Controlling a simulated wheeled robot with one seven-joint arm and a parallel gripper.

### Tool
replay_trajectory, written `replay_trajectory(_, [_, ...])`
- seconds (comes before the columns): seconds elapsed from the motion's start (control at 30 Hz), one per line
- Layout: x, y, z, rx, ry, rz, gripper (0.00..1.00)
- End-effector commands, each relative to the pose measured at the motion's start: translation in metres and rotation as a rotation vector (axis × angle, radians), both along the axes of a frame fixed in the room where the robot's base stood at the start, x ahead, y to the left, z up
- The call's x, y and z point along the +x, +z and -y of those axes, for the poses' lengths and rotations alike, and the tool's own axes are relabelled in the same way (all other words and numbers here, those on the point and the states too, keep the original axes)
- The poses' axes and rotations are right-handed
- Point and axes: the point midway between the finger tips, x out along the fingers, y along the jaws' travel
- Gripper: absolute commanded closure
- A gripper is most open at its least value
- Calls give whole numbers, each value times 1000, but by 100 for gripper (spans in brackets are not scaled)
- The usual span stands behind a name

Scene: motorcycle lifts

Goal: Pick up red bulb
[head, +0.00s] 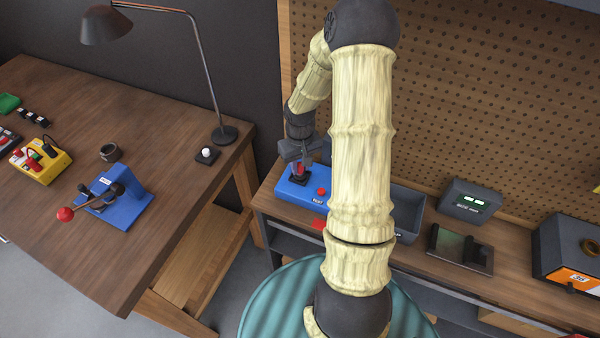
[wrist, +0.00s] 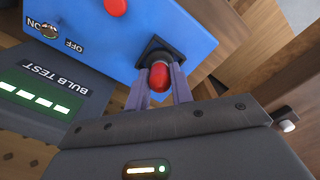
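The red bulb (wrist: 160,76) sits upright in a black socket (wrist: 157,50) on the blue test box (wrist: 100,35). In the head view, the blue test box (head: 292,190) stands on the workbench, and the bulb (head: 300,169) shows just under my gripper (head: 299,160). In the wrist view, my gripper (wrist: 160,88) has one finger on each side of the bulb, close together and seemingly touching it. The bulb's base is hidden in the socket.
A red button (head: 322,191) and a switch (wrist: 48,30) are on the blue box. A grey "BULB TEST" display (wrist: 45,90) is beside it. A grey bin (head: 408,205) stands to the right. The wooden table (head: 170,225) with a lamp is at left.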

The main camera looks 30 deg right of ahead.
Motion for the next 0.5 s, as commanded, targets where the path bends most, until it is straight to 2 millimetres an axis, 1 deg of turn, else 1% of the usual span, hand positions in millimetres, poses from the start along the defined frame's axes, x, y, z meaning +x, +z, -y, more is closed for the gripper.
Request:
replay_trajectory(0.03, [0, 0, 0, 0, 0, 0, 88])
replay_trajectory(0.1, [0, 0, 0, 0, 0, 0, 100])
replay_trajectory(0.37, [0, 1, 0, 0, 0, 1, 100])
replay_trajectory(0.5, [1, 9, 1, -1, -2, 4, 100])
